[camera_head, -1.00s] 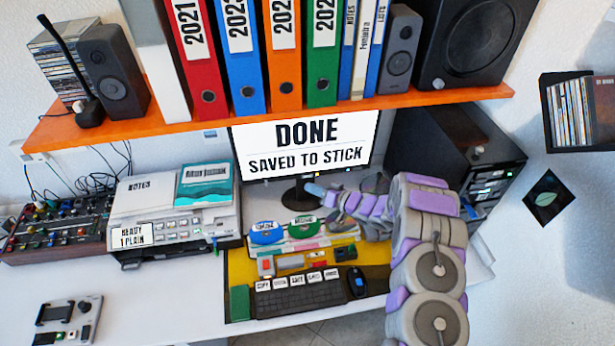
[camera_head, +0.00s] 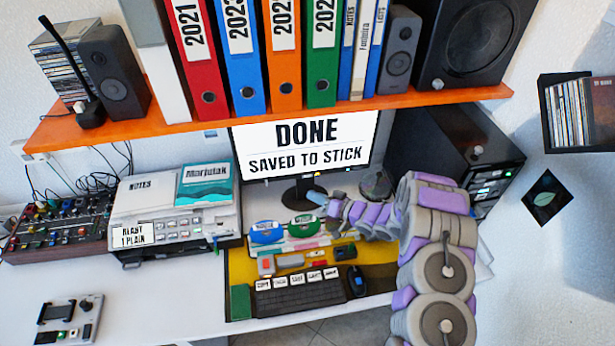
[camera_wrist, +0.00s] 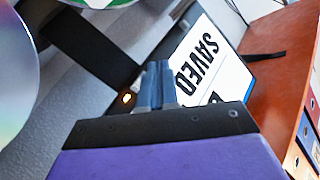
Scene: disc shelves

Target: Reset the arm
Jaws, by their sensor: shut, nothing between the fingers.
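My gripper (camera_head: 316,194) is in front of the lower part of the monitor (camera_head: 262,178), above the desk. The monitor reads "DONE" and "SAVED TO STICK". My arm comes in from the lower right and bends left. In the wrist view, my gripper's blue-grey fingers (camera_wrist: 158,85) are together with nothing between them. The tilted monitor (camera_wrist: 205,65) shows behind them there. The gripper is apart from the keyboard (camera_head: 300,292) and the blue and green round items below it.
An orange shelf (camera_head: 220,118) with binders and speakers hangs above the monitor. A black device (camera_head: 495,150) stands right of it. A printer (camera_head: 180,230) and a mixer (camera_head: 60,235) stand to the left. White desk (camera_head: 180,300) is clear in front of the printer.

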